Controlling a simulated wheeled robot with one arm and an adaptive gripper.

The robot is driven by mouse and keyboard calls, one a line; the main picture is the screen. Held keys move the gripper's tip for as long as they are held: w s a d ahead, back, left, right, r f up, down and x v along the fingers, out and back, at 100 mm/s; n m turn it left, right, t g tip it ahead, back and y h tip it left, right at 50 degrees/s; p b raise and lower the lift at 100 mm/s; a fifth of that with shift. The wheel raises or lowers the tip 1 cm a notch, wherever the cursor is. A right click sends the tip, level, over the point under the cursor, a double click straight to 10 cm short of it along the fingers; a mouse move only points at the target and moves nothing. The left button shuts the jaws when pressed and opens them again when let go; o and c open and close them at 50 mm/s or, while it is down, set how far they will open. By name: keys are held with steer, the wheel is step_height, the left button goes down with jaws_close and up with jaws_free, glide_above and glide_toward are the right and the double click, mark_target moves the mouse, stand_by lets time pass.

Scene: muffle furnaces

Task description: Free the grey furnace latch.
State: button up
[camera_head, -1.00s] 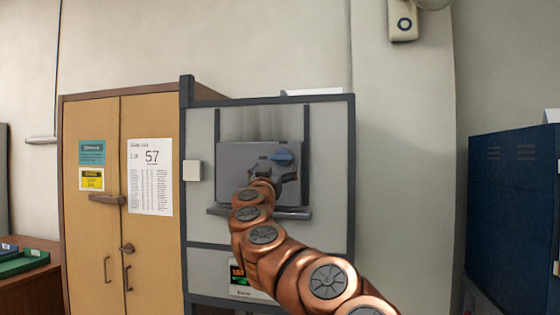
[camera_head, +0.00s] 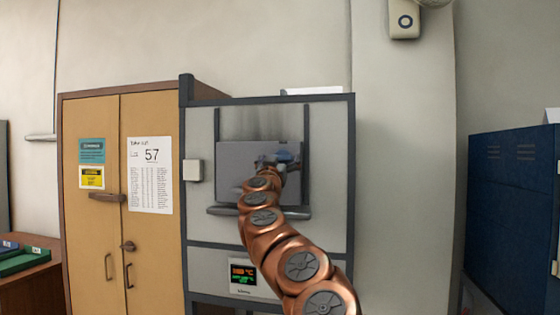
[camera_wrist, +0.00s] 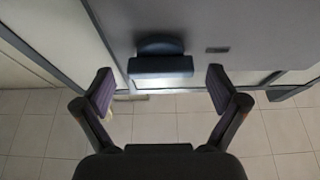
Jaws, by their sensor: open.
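The grey furnace (camera_head: 330,130) stands in the middle of the head view, its grey door panel (camera_head: 236,160) shut between two dark rails. The blue-grey latch (camera_head: 284,156) is on the upper right of that panel, partly hidden by my gripper (camera_head: 276,161). In the wrist view the latch (camera_wrist: 160,64) is a dark bar with a rounded base on the grey door (camera_wrist: 240,25). My gripper (camera_wrist: 159,92) is open, its two fingers spread to either side of the latch. No contact shows between fingers and latch.
A bar handle (camera_head: 228,210) runs along the door's lower edge. A display (camera_head: 243,277) is below it. A tan cabinet (camera_head: 90,220) adjoins on the left, and a blue cabinet (camera_head: 512,210) stands at the right. Tiled floor (camera_wrist: 160,130) shows in the wrist view.

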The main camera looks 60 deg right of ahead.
steer(key=c, duration=1.1)
steer(key=shift+c, duration=0.2)
